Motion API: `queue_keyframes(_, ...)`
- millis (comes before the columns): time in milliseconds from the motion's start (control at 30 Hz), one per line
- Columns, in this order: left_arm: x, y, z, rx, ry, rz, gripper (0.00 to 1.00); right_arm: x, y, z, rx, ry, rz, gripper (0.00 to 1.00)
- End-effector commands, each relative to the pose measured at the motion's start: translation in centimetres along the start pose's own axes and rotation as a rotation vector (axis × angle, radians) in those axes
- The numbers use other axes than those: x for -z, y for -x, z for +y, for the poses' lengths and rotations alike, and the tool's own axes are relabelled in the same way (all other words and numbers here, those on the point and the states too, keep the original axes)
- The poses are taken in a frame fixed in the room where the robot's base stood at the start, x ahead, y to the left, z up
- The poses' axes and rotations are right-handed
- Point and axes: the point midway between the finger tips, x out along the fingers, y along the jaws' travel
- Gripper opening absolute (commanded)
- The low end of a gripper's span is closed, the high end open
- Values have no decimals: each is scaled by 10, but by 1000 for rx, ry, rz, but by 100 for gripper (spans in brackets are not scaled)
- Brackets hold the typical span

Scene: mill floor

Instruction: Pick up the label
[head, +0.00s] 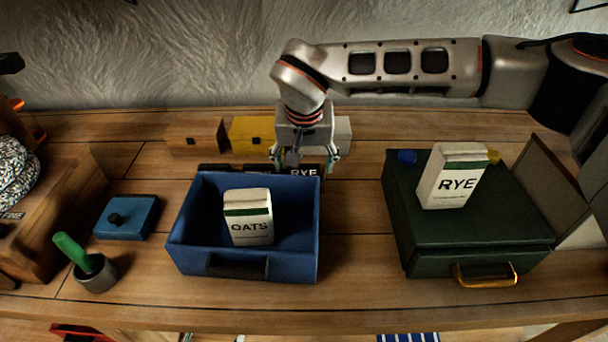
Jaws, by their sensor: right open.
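A small black label with white RYE lettering (306,172) is just behind the back wall of the blue bin (181,241). The bin partly hides its lower side. My right gripper (304,158) points down right over this label, its two fingers apart on either side. Whether the fingers touch the label I cannot tell. Another dark strip (214,168) lies to the left, also behind the bin; no lettering shows on it. My left gripper is not clearly in view.
A white OATS packet (248,220) stands in the blue bin. A white RYE packet (452,178) stands on a dark green box (411,235) with a brass handle. A grey cup (97,275) stands at left.

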Motion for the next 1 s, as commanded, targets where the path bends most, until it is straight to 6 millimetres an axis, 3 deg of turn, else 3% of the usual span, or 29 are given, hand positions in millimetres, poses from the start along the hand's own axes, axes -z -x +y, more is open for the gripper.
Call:
queue_keyframes(167, 2, 0, -1, 2, -1, 2, 65, 0, 0, 0, 1, 1, 1, 68)
queue_keyframes(333, 2, 0, -2, 2, -1, 2, 65, 0, 0, 0, 1, 0, 1, 29)
queue_keyframes(367, 2, 0, -2, 2, -1, 2, 65, 0, 0, 0, 1, 0, 1, 26)
queue_keyframes(767, 2, 0, -2, 3, 0, 3, 65, 2, 4, 0, 1, 0, 2, 26)
queue_keyframes(1000, 4, 1, -2, 3, 0, 5, 65, 10, 28, 0, 1, 0, 5, 26)
